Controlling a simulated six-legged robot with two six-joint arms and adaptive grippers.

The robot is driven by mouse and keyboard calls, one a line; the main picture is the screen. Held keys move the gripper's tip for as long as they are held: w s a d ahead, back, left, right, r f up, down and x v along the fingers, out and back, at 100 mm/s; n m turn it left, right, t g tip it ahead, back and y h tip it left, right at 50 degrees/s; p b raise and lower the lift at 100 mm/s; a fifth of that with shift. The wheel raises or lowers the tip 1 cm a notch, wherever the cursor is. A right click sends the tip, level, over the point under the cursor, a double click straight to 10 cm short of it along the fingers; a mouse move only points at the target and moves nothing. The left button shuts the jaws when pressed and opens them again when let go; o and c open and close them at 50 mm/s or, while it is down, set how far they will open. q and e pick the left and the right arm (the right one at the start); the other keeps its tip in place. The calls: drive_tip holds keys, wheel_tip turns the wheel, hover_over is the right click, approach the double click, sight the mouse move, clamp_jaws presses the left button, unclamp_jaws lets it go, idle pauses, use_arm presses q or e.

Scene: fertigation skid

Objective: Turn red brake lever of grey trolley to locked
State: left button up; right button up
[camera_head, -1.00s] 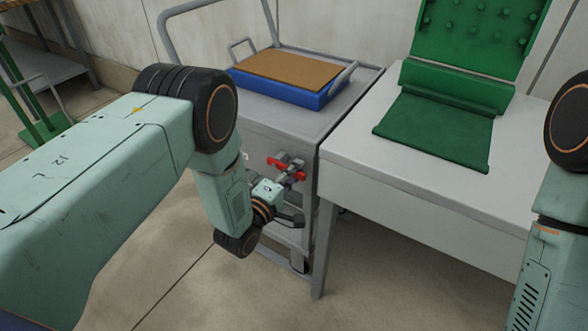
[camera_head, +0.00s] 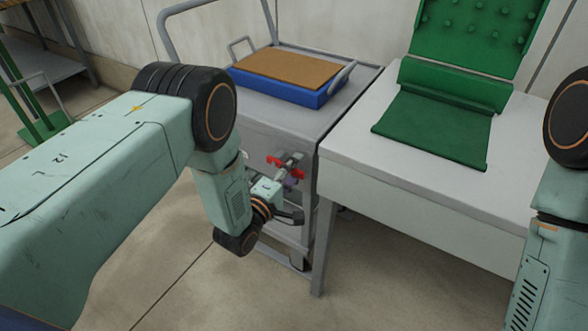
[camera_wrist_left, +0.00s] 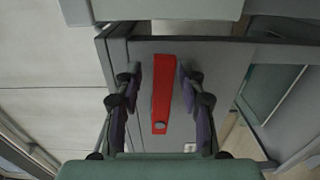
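The red brake lever (camera_head: 272,161) is on the front of the grey trolley (camera_head: 262,137), partly hidden by my left gripper in the head view. In the left wrist view the lever (camera_wrist_left: 162,92) is a long red bar with a round grey pin near its lower end. My left gripper (camera_head: 287,172) is at the lever, in front of the trolley. In the wrist view its two fingers (camera_wrist_left: 159,75) stand on either side of the lever, open, with a narrow gap visible on each side. My right gripper is out of view; only part of my right arm shows at the right edge.
A blue tray (camera_head: 316,99) with a brown top (camera_head: 285,69) sits on the trolley. A white table (camera_head: 365,143) with a green mat (camera_head: 435,128) stands close to the trolley's right. A green stand (camera_head: 45,128) is at the far left. The floor in front is clear.

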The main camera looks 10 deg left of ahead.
use_arm(q)
drive_tip(key=shift+w, duration=0.1)
drive_tip(key=v, duration=1.2)
drive_tip(key=shift+c, duration=0.5)
